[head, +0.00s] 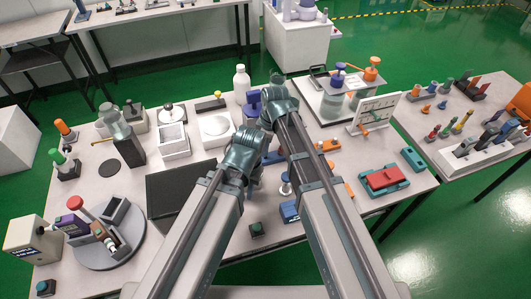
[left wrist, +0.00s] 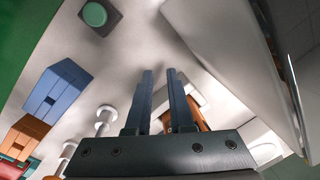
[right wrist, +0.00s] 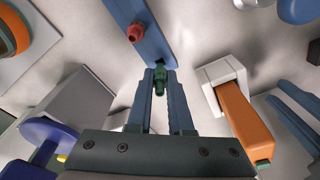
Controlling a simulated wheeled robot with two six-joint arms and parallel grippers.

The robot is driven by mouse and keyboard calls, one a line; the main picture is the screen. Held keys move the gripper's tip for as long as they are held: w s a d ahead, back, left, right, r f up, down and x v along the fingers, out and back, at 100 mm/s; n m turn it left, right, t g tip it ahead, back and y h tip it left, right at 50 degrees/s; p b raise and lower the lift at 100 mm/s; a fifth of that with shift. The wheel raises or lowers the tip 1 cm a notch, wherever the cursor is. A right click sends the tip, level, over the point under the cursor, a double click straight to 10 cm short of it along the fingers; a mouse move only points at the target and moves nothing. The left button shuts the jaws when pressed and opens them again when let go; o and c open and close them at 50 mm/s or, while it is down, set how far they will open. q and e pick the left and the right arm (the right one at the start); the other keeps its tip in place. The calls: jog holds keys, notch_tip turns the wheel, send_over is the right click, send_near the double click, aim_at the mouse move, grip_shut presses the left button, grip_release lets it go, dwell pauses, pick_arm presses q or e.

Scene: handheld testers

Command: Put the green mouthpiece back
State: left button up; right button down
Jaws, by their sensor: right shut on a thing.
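My right gripper (right wrist: 159,88) is shut on the small green mouthpiece (right wrist: 158,78), seen in the right wrist view. The mouthpiece is at the near end of a blue rack (right wrist: 150,48); I cannot tell whether it is above the rack or in it. A red mouthpiece (right wrist: 136,32) stands on the same rack. In the head view my right gripper (head: 266,125) hides the mouthpiece. My left gripper (left wrist: 162,88) is open and empty, with an orange tester (left wrist: 198,115) behind its fingers. That tester, green at one end, also shows in the right wrist view (right wrist: 243,118).
A round turntable (head: 105,243) stands at the front left. A green button box (head: 257,229) and a red and teal case (head: 383,178) are on the table. Stands crowd the back.

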pick_arm(q)
jog(key=shift+f, duration=0.2)
pick_arm(e)
jog(key=shift+f, duration=0.15)
pick_arm(q)
jog(key=shift+f+b, duration=0.5)
pick_arm(e)
jog(key=shift+f, duration=0.55)
jog(key=c, duration=0.8)
grip_release()
jog(key=shift+c, duration=0.2)
pick_arm(q)
jog(key=shift+r, duration=0.1)
pick_arm(e)
jog(key=shift+r, duration=0.15)
notch_tip(320, 180, up, 13)
jog(key=d+p, duration=0.1)
jog(key=p, duration=1.2)
pick_arm(q)
notch_tip(320, 180, up, 13)
pick_arm(e)
jog(key=s+d+m+h, duration=0.1)
jog(key=s+d+m, duration=0.1)
jog(key=s+m, duration=0.3)
jog(key=s+d+m+h, duration=0.1)
jog(key=s+d+m, duration=0.2)
jog(key=s+m, duration=0.3)
jog(key=s, duration=0.5)
jog(key=shift+s+g+h, duration=0.3)
jog(key=shift+s, duration=0.05)
